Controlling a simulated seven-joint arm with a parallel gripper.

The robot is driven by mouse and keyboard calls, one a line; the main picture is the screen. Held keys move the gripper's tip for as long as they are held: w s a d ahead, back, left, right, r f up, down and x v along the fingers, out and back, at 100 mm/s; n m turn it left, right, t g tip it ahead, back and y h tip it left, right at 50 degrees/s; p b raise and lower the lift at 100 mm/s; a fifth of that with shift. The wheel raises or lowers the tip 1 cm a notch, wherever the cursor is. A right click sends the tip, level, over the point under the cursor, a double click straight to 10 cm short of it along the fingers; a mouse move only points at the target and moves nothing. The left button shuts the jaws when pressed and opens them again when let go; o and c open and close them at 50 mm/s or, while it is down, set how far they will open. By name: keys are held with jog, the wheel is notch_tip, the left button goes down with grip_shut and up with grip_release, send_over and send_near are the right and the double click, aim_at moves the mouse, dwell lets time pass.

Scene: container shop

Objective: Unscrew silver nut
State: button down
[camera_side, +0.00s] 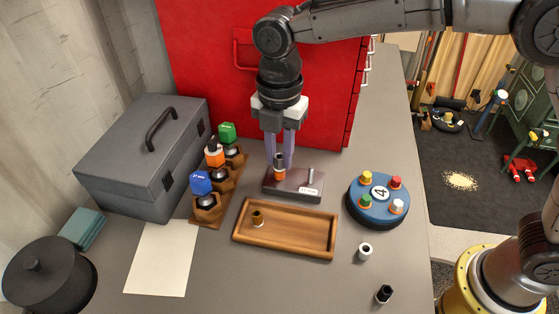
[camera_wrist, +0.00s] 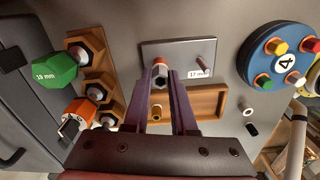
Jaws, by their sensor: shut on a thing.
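A dark plate labelled 17 mm (camera_side: 283,187) lies flat on the bench and carries two upright posts. The right post is bare. At the left post stands a small piece with an orange band (camera_side: 279,172). In the wrist view its silver, nut-like top (camera_wrist: 159,68) shows between my fingertips. My gripper (camera_side: 280,158) points straight down over the left post with its purple fingers shut on this piece. The fingers partly hide it, and I cannot tell whether its thread is still engaged.
A wooden tray (camera_side: 285,253) with a small brass piece lies in front. A wooden rack (camera_side: 205,216) with green, orange and blue tools stands left, a blue disc (camera_side: 378,219) with coloured pegs right. White (camera_side: 365,250) and black (camera_side: 384,294) pieces stand front right.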

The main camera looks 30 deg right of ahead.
jog(key=c, duration=0.7)
grip_release()
jog(key=shift+o, duration=0.2)
jog(key=shift+c, duration=0.2)
jog(key=shift+c, duration=1.1)
